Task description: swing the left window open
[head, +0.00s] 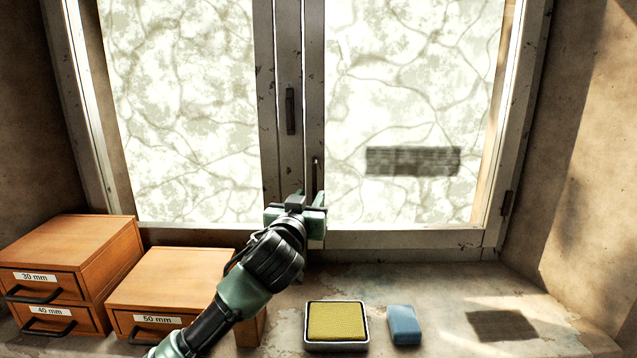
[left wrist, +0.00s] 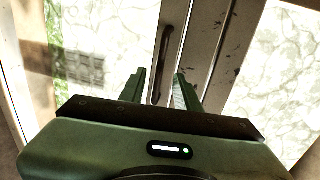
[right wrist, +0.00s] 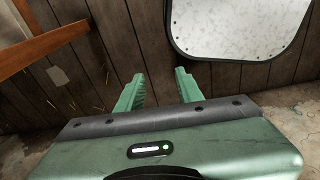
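The left window (head: 180,110) is a frosted, cracked-pattern pane in a worn grey frame; it looks closed against the right window (head: 410,80). A dark upright fitting (head: 290,110) sits on the meeting frames. A thin dark handle (head: 315,175) is lower, on the right window's side. My left gripper (head: 296,204) is at the foot of the meeting frames, just below that handle. In the left wrist view, the open fingers (left wrist: 161,85) stand either side of a dark curved handle (left wrist: 163,60); contact cannot be told. My right gripper (right wrist: 161,88) is open and empty.
Wooden drawer boxes (head: 85,250) (head: 180,275) stand on the left of the sill. A yellow pad in a tray (head: 337,322) and a blue block (head: 404,324) lie in front. A plank wall (right wrist: 130,40) and a pale panel (right wrist: 235,25) face my right gripper.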

